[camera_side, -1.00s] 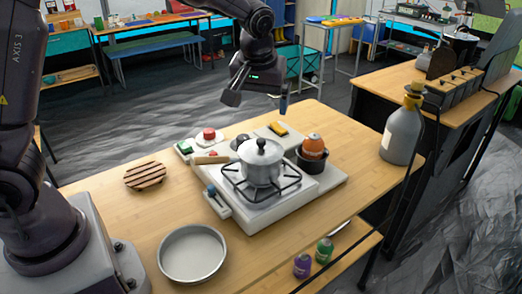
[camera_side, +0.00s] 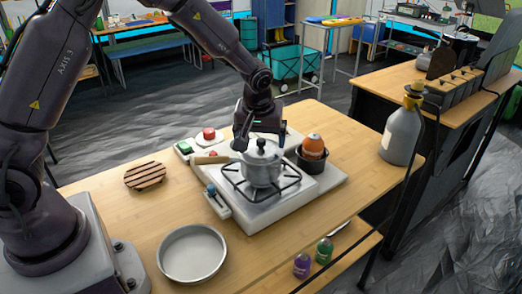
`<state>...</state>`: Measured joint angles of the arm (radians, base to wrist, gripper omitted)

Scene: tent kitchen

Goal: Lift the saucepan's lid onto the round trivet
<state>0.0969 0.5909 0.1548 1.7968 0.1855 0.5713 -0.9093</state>
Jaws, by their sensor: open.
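The silver saucepan (camera_side: 259,173) stands on the black burner grate of the stove, with its wooden handle (camera_side: 212,160) pointing left. Its lid (camera_side: 268,154) sits on the pan and has a dark round knob (camera_side: 261,144) on top. The round trivet (camera_side: 145,175) of brown wooden slats lies bare on the table to the left. My gripper (camera_side: 260,142) is open at the knob, with its fingers around or just beside it; I cannot tell whether they touch it.
A dark pot with an orange item (camera_side: 312,148) stands right of the saucepan. A round metal pan (camera_side: 192,252) lies at the front, and a grey bottle (camera_side: 401,132) stands at the right. The table between trivet and stove is mostly clear.

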